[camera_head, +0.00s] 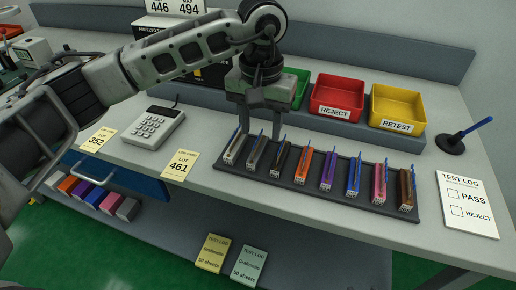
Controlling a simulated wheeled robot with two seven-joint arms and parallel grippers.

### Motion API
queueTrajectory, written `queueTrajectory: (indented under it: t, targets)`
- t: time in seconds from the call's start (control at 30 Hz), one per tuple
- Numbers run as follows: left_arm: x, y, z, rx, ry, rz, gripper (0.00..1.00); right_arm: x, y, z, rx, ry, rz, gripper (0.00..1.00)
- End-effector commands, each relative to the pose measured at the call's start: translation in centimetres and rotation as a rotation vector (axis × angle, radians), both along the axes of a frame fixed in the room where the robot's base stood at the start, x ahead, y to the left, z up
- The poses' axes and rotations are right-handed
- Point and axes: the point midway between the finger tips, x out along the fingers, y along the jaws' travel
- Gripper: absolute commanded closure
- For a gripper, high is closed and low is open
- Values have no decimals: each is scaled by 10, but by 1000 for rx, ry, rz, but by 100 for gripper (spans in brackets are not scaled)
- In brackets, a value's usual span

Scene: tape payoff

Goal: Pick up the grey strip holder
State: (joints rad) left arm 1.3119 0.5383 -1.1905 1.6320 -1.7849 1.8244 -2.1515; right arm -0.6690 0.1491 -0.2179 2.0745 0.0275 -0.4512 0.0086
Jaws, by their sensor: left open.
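A dark tray (330,193) on the bench holds a row of strip holders, each with a blue stick-like piece at its back. The leftmost holder (234,150) is pale, white to light grey. The second from the left is a darker grey strip holder (256,157), and the third is black (279,161). My left gripper (262,131) points down with its fingers apart, at the back of these left holders, seemingly empty. Its height above the tray is hard to tell. My right gripper is out of view.
Orange (302,165), purple, blue, pink and brown holders fill the tray's right. Behind stand a red REJECT bin (337,96), a yellow RETEST bin (397,106) and a partly hidden green bin. A calculator (154,127) lies left; a test log card (467,204) lies right.

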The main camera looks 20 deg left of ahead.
Motion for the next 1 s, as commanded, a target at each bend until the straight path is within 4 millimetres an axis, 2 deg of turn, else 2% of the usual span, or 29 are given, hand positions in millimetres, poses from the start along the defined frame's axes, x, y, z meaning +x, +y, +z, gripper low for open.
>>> queueTrajectory:
  t: [0.17, 0.33, 0.5, 0.77, 0.93, 1.0]
  targets:
    - [0, 1, -10, 0, 2, 1, 55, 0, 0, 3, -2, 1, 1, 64]
    - [5, 7, -34, 0, 5, 2, 55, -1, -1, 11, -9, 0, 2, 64]
    - [5, 7, -54, 0, 2, -1, 55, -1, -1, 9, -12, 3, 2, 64]
    - [5, 7, -58, -1, -1, -1, 55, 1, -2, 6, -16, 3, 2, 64]
    - [5, 7, -58, -1, -1, -1, 99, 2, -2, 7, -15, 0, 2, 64]
    - [5, 7, -57, -1, 0, -1, 100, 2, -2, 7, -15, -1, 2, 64]
